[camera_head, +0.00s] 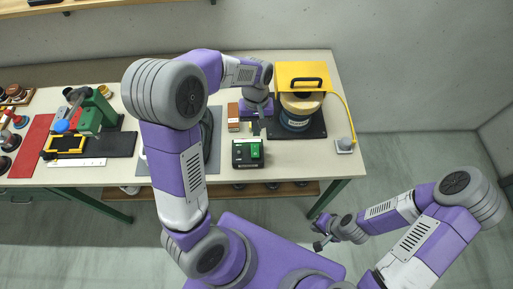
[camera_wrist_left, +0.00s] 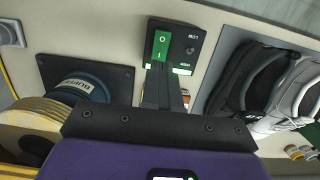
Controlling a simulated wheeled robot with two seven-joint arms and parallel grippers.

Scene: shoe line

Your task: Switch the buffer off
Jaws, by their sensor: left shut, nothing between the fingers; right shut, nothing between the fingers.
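The buffer (camera_head: 295,122) stands on a black plate at the right of the table, with a yellow hood (camera_head: 300,75) over its wheel. Its blue body, lettered BUFFER, shows in the left wrist view (camera_wrist_left: 82,88). A black switch box (camera_head: 236,160) is at the table's front edge; the left wrist view shows its green rocker (camera_wrist_left: 161,46) marked O and I, and a small LOW switch (camera_wrist_left: 191,48). My left gripper (camera_head: 257,131) is shut and empty, its fingertips (camera_wrist_left: 163,68) by the rocker's I end; contact is unclear. My right gripper (camera_head: 320,244) is shut and empty, away from the table.
A yellow cable runs to a grey plate (camera_head: 345,146). A green machine (camera_head: 92,115) stands further left. Floor in front is clear.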

